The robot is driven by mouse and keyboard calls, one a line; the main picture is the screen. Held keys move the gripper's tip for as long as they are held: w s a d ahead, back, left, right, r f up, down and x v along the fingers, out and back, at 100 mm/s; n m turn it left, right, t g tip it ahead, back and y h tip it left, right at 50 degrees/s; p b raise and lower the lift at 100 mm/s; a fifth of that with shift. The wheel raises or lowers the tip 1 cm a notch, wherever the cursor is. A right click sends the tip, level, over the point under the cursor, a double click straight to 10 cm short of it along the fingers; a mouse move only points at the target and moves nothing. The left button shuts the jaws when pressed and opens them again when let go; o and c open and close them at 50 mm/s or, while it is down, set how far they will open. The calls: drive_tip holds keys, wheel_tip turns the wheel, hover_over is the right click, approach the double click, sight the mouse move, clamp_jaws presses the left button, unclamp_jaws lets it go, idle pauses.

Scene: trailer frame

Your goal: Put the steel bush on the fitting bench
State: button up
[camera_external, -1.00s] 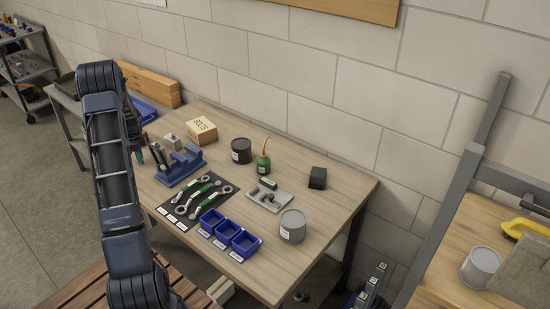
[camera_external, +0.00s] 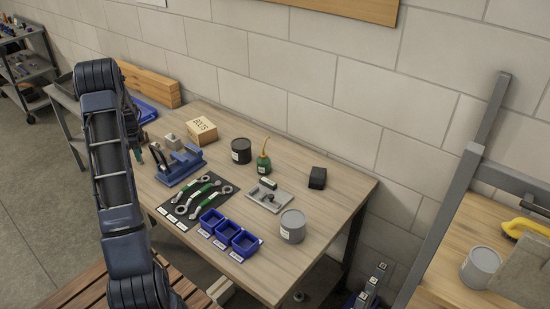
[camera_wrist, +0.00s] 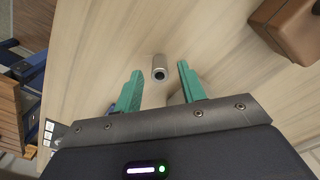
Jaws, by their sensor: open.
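The steel bush (camera_wrist: 159,68) is a short grey cylinder with a dark bore, seen in the wrist view on a pale wood surface. It lies ahead of my gripper (camera_wrist: 160,84), roughly between the lines of its two teal fingers. The fingers are apart, with nothing held. I cannot tell how high they are above the wood. In the external view my arm hides most of the gripper; a bit of teal (camera_external: 138,154) shows at the left edge of the wooden bench (camera_external: 325,210). I cannot make out the bush for certain there.
The bench carries a blue vise (camera_external: 180,165), a BOLTS box (camera_external: 202,131), a black tin (camera_external: 241,151), a green oil can (camera_external: 263,163), blue bins (camera_external: 245,243) and a grey tin (camera_external: 292,227). In the wrist view a brown block (camera_wrist: 292,28) stands at upper right.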

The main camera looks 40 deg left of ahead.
wheel_tip(320, 180, up, 10)
idle(0.4)
drive_tip(key=w+d+r+n+t, duration=0.1)
drive_tip(key=w+d+r, duration=0.2)
drive_tip(key=d+r, duration=0.45)
drive_tip(key=w+d+r+n, duration=0.1)
drive_tip(key=w+d+r, duration=0.25)
drive_tip(key=d, duration=0.75)
drive_tip(key=s+d+r+n+t+y, duration=0.1)
drive_tip(key=d+r, duration=0.3)
drive_tip(key=d, duration=0.5)
drive_tip(key=s+d+r, duration=0.1)
drive_tip(key=d+r, duration=0.3)
drive_tip(key=d, duration=0.5)
drive_tip(key=s+d+r+n+t, duration=0.1)
drive_tip(key=s+d, duration=0.3)
drive_tip(key=d, duration=0.5)
drive_tip(key=s+d+r+n, duration=0.2)
drive_tip(key=s+d, duration=0.3)
drive_tip(key=d, duration=0.3)
drive_tip(key=s+d+f+n+t+h, duration=0.1)
drive_tip(key=s+d+f, duration=0.2)
drive_tip(key=s+d, duration=0.7)
drive_tip(key=shift+s+d+f+n+t, duration=0.3)
drive_tip(key=shift+s+f+n, duration=0.1)
drive_tip(key=shift+s, duration=0.55)
